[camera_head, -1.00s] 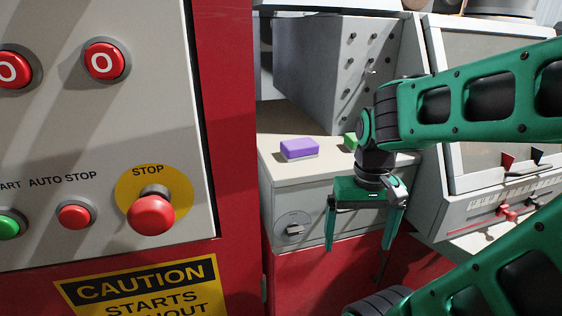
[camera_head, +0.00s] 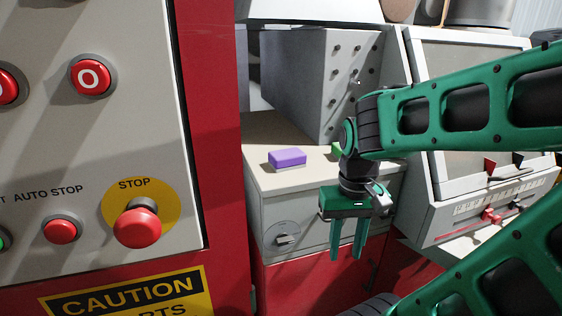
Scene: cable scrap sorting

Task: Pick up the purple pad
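The purple pad (camera_head: 287,157) lies flat on the beige top of a machine cabinet (camera_head: 275,183), near its front left. My gripper (camera_head: 347,254) hangs fingers down in front of the cabinet, to the right of the pad and with its tips lower than the cabinet top. Its two green fingers are apart, with nothing seen between them. It does not touch the pad.
A green block (camera_head: 337,151) sits on the same top, partly hidden by my arm. A control panel (camera_head: 95,130) with red buttons fills the left. A machine with a sloped panel (camera_head: 470,190) stands at the right.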

